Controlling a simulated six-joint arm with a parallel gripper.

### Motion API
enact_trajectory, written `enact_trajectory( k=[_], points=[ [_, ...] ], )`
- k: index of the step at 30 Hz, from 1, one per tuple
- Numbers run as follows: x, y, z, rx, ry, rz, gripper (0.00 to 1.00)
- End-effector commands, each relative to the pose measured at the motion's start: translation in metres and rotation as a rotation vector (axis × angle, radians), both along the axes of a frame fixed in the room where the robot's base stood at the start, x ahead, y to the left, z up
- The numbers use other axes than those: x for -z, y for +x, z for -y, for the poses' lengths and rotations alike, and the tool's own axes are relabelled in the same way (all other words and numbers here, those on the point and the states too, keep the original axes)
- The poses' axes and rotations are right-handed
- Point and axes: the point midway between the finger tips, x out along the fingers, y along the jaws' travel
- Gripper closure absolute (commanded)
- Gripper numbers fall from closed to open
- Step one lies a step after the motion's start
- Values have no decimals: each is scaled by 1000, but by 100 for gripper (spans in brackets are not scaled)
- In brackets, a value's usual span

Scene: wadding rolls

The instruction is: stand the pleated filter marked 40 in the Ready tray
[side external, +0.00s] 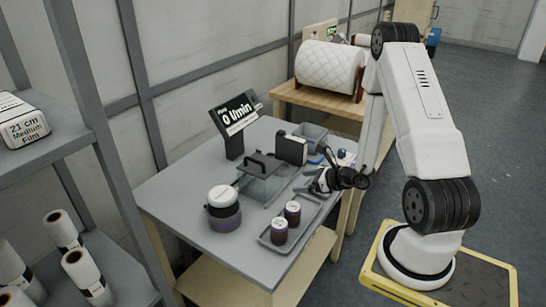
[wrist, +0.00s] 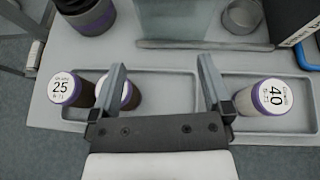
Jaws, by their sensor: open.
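The filter marked 40 (wrist: 272,98), white-topped with a purple rim, stands in the right-hand tray (wrist: 290,137) in the wrist view. It is just right of my gripper's right finger. My gripper (wrist: 160,62) is open and empty, its fingers spread over the tray area. The filter marked 25 (wrist: 66,90) and a third filter (wrist: 133,97), its label covered by my left finger, stand in the left-hand tray (wrist: 170,77). The side view shows two dark filters (side external: 279,231) in the near tray (side external: 308,212); my gripper (side external: 315,184) is beyond them. No Ready label is readable.
A clear box with a dark handle (side external: 262,180) stands behind the trays. The table's front left is clear.

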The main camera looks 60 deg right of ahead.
Motion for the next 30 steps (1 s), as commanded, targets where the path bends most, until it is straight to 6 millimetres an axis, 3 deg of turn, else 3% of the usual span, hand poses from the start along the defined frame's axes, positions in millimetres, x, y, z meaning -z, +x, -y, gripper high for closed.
enact_trajectory(
  k=[3, 7, 15, 21, 30],
  points=[
    [-14, 9, -44, -237, -46, -26, 0],
    [-25, 8, -87, -490, -112, -60, 0],
    [-41, -18, -154, -994, -316, -127, 0],
    [-48, -43, -181, -1342, -528, -161, 0],
    [-61, -67, -192, -1806, -942, -166, 0]
  ],
)
